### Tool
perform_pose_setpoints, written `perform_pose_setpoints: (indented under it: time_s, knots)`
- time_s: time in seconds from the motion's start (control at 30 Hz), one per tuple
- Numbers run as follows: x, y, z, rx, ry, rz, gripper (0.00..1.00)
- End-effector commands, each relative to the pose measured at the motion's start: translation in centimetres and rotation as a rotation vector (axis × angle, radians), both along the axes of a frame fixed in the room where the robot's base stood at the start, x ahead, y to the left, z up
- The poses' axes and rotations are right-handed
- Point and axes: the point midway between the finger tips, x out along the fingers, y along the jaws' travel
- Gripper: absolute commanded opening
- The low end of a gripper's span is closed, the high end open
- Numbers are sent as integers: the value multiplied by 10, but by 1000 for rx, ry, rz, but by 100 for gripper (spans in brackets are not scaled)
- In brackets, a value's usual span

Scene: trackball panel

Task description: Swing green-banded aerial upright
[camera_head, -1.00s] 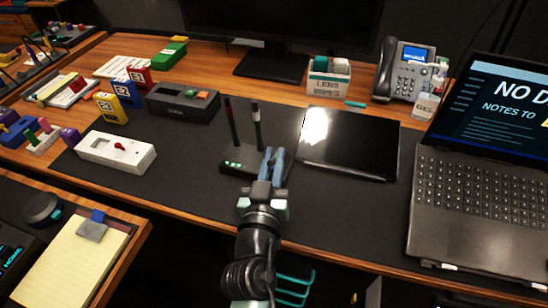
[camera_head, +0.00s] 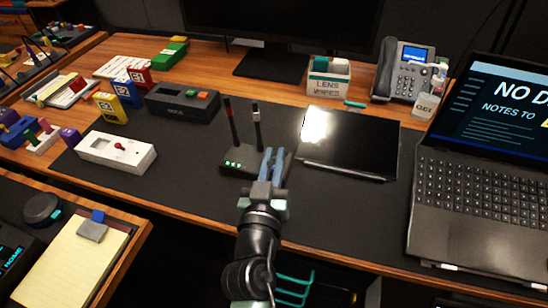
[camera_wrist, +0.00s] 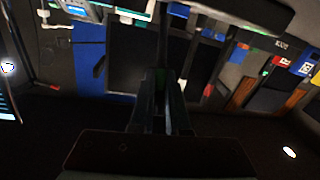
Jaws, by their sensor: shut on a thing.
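A black router (camera_head: 238,168) with green lights sits on the dark desk mat. A red-banded aerial (camera_head: 231,125) and a pale-banded aerial (camera_head: 257,130) stand up from its back edge. My gripper (camera_head: 272,156) is at the router's right end, its blue fingers shut on a thin part there. In the wrist view, a dark rod (camera_wrist: 163,45) runs up from between the fingers, with a faint green patch (camera_wrist: 160,88) low between them. This looks like the green-banded aerial; the fingers hide most of it, and its tilt is hard to tell.
A black tablet (camera_head: 350,145) lies just right of the gripper. A white switch box (camera_head: 115,152) and a dark box with buttons (camera_head: 183,103) are to the left. A laptop (camera_head: 480,190) stands at the right. The mat in front of the router is clear.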

Motion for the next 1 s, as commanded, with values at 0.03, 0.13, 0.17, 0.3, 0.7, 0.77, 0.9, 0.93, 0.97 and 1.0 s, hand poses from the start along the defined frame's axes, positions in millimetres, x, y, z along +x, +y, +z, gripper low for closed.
perform_pose_setpoints:
  time_s: [0.03, 0.13, 0.17, 0.3, 0.7, 0.77, 0.9, 0.93, 0.97, 1.0]
  knots:
    - [0, 0, 2, 2, 4, 0, 0]
    - [1, 0, 5, 4, 17, -1, 0]
    - [2, -1, 6, 6, 22, 0, 0]
    - [4, -1, 13, 16, 58, -1, 0]
    - [20, -5, 32, 63, 235, -1, 0]
    - [23, -6, 33, 71, 265, -1, 0]
    - [30, -8, 37, 89, 334, -1, 0]
    - [32, -8, 38, 94, 348, -1, 0]
    - [33, -9, 39, 97, 364, -1, 0]
    - [35, -9, 40, 105, 384, -1, 0]
